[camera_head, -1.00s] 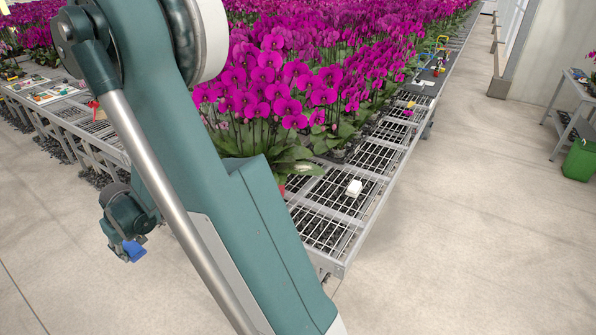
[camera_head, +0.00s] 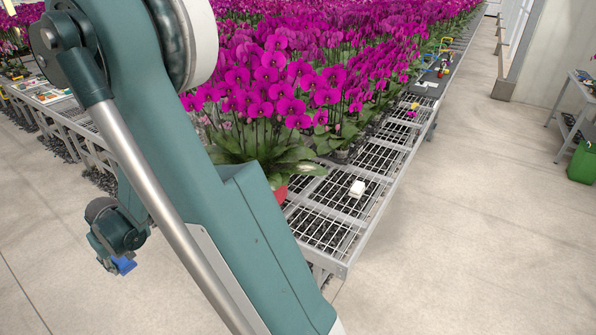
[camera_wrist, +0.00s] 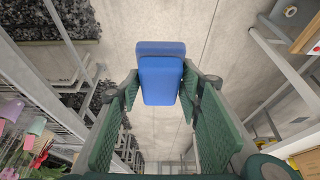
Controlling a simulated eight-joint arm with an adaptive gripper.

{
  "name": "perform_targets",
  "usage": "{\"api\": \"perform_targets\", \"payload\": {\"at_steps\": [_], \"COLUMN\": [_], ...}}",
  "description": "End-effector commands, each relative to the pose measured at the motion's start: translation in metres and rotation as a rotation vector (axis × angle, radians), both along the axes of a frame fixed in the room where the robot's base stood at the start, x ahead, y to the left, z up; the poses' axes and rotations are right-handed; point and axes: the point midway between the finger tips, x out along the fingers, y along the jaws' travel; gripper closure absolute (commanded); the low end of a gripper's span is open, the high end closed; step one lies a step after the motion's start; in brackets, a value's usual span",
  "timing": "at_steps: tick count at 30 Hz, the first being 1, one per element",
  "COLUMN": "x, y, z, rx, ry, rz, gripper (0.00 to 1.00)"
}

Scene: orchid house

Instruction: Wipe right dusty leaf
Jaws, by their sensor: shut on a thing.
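My gripper (camera_head: 112,264) hangs above the floor at the left of the head view, behind my arm and well apart from the plants. It is shut on a blue pad (camera_head: 124,265). In the wrist view the blue pad (camera_wrist: 162,78) sits between the two green fingers of my gripper (camera_wrist: 160,90). The nearest orchid, in a red pot (camera_head: 281,193), stands at the bench's near end. Its broad green leaves (camera_head: 298,168) spread right, one looking paler; dust cannot be told for certain. My arm hides part of this plant and pot.
A wire-mesh bench (camera_head: 320,230) runs back to the right with many magenta orchids (camera_head: 285,80). A small white block (camera_head: 357,188) lies on it. Another bench (camera_head: 60,108) stands at the left.

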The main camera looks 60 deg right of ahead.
Motion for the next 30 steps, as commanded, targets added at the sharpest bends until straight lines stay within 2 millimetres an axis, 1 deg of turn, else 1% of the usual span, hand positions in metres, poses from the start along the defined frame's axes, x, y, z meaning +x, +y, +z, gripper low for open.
{"api": "perform_targets", "payload": {"at_steps": [11,14,17,20,23,26,30], "x": [0.0,0.001,0.001,0.002,0.002,0.002,0.0], "y": [-0.002,-0.007,-0.017,-0.033,-0.055,-0.08,-0.12], "z": [0.001,0.002,0.006,0.01,0.016,0.024,0.035], "rx": [0.0,0.0,0.0,0.0,0.0,0.0,0.0], "ry": [0.0,-0.001,-0.002,-0.005,-0.008,-0.012,-0.019], "rz": [-0.002,-0.009,-0.022,-0.042,-0.069,-0.102,-0.152], "gripper": [0.8,0.8,0.8,0.8,0.8,0.8,0.8]}}
